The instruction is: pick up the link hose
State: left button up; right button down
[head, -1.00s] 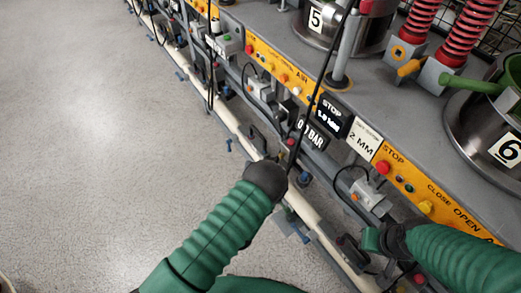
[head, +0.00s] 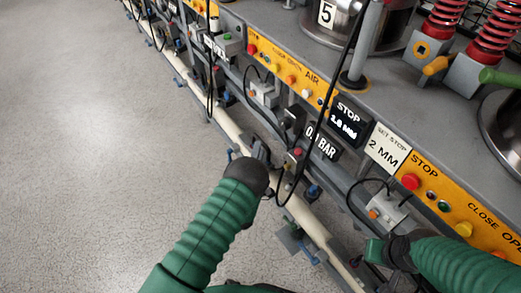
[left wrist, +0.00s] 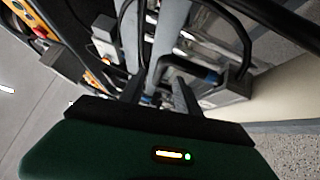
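The black link hose, as I take it, hangs down in the head view (head: 328,92) and curves into a loop at its lower end in front of the pipes. My left gripper (head: 260,152) is left of that loop, low beside the cream rail. Its fingers are mostly hidden behind the dark wrist in the head view. In the left wrist view the two dark fingers (left wrist: 160,92) stand apart, with a grey post and pipes behind the gap. A thick black hose arches at the right there; I cannot tell whether it is the same one. My right gripper (head: 378,250) is at the lower right, fingers unclear.
An orange control panel (head: 283,68) with buttons runs along the grey machine. A STOP display (head: 347,115), a BAR display (head: 321,142) and a 2 MM label (head: 388,150) sit along it. A cream rail (head: 196,88) runs below. The grey floor (head: 80,150) at left is clear.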

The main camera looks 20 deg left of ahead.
pick_arm(q)
jog(key=w, duration=0.1)
jog(key=w+b, duration=0.1)
jog(key=w, duration=0.2)
jog(key=shift+r+b, duration=0.3)
jog(key=shift+w, duration=0.2)
jog(key=shift+r, duration=0.1)
jog(key=shift+c, duration=0.5)
grip_shut()
